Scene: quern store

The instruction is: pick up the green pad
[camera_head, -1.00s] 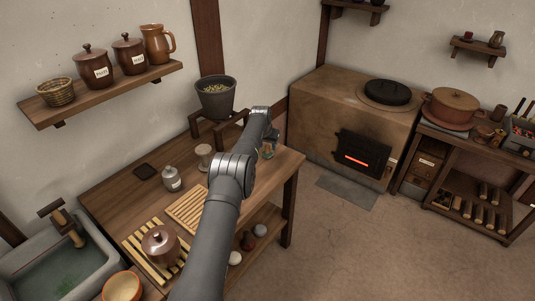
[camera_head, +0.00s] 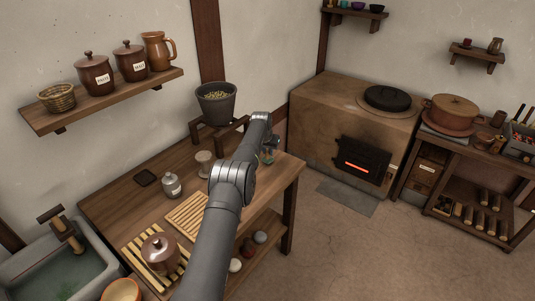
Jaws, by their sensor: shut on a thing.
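My gripper (camera_head: 268,152) is at the far right end of the wooden table, pointing down, mostly hidden by my own forearm and wrist. A small teal-green patch, which I take to be the green pad (camera_head: 271,156), shows at its tip. The gripper is shut on it. The patch is small and partly covered, so its shape and any gap to the tabletop cannot be made out.
A grey pot of grain (camera_head: 215,103) stands on a wooden frame behind the arm. A small cup (camera_head: 205,163), a grey jar (camera_head: 172,185), a slatted board (camera_head: 187,216) and a brown lidded pot (camera_head: 160,250) are left of the arm. A stove (camera_head: 340,115) stands beyond.

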